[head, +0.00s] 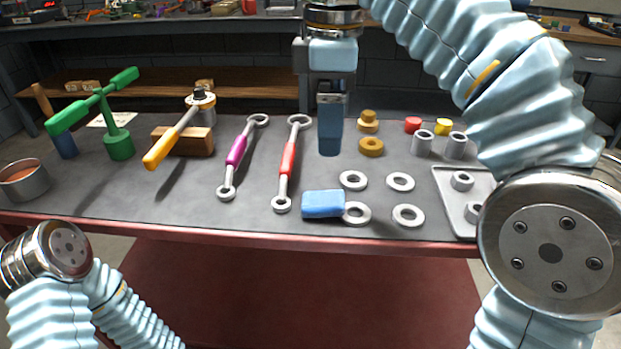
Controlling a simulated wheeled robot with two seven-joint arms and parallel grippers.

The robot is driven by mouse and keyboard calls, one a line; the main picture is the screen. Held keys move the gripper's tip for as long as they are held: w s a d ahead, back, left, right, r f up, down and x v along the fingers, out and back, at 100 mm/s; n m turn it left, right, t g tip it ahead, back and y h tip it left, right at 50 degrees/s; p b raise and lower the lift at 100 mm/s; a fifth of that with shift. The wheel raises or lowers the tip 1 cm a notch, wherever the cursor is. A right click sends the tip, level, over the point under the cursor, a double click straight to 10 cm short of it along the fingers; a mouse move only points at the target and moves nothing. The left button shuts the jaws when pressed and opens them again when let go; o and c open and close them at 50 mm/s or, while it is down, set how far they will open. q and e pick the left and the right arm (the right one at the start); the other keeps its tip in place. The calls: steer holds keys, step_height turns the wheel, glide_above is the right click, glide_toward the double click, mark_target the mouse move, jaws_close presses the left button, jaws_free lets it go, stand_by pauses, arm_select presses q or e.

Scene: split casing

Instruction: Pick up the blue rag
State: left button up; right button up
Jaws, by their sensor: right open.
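The blue rag (322,204) is a small folded block near the front edge of the grey bench top. Its right end meets or overlaps a grey ring (358,214); I cannot tell which. My right gripper (330,150) points down above the bench, farther back than the rag and between the red wrench and the brass parts. It is open, seen side-on, with nothing visible in it. My left arm shows at the lower left, but its gripper is out of view.
A red-handled wrench (288,160) and a purple-handled wrench (236,152) lie left of the rag. More grey rings (353,180) lie behind and right of it. A metal tray (446,190) is at right, partly behind my right arm. Bare bench (180,205) shows at front left.

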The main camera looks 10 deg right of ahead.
steer(key=b, duration=0.2)
glide_above(327, 199)
step_height(327, 199, down, 8)
steer(key=shift+w+r, duration=0.1)
step_height(327, 199, down, 6)
steer(key=shift+b, duration=0.4)
steer(key=c, duration=1.1)
steer(key=shift+r, duration=0.1)
steer(key=shift+c, duration=0.3)
